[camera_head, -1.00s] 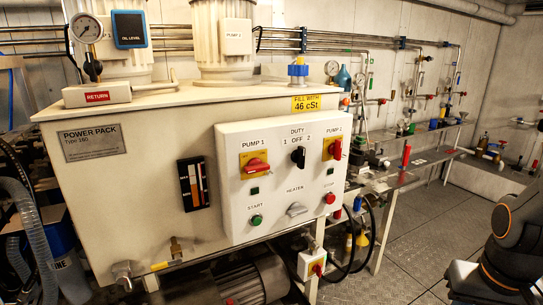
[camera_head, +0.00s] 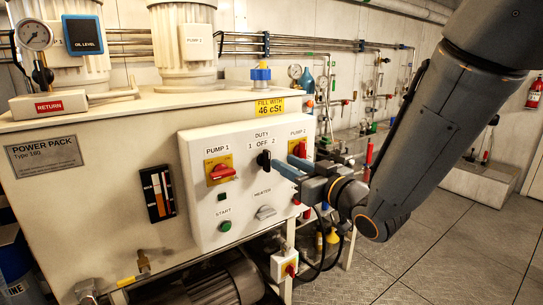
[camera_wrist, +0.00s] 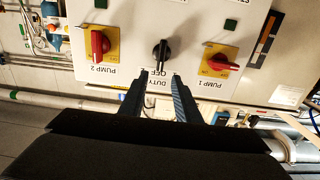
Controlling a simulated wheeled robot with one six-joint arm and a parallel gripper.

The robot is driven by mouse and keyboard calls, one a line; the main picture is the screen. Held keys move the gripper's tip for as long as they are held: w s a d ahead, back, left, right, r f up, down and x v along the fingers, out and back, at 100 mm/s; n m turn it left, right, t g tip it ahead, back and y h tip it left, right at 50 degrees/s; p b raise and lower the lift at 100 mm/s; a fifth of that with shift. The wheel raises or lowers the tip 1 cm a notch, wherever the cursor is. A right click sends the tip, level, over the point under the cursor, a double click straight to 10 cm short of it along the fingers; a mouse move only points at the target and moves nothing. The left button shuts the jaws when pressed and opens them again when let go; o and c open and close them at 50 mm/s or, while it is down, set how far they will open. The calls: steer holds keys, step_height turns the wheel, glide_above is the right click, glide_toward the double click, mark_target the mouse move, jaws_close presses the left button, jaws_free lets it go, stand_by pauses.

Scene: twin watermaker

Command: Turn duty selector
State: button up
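The duty selector (camera_head: 264,160) is a black knob on the white panel (camera_head: 240,214), under the DUTY label with marks 1, OFF and 2. Its handle stands upright, in line with OFF. In the wrist view, the duty selector (camera_wrist: 161,54) is just beyond the fingertips, centred between them. My gripper (camera_head: 282,170) reaches in from the right with its blue fingers toward the knob. In the wrist view, my gripper (camera_wrist: 158,80) is open, with empty space between the fingers. Whether a finger touches the knob is not clear; the wrist view shows a gap.
The red PUMP 1 switch (camera_head: 222,172) is left of the selector, and the red PUMP 2 switch (camera_head: 299,148) is right of it, close to my fingers. Floor is free at right.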

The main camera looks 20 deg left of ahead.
mark_target(269, 154)
steer(key=p+x, duration=0.2)
steer(key=x, duration=0.5)
steer(key=shift+w+a, duration=0.15)
steer(key=shift+w, duration=0.05)
steer(key=shift+c, duration=0.5)
jaws_close()
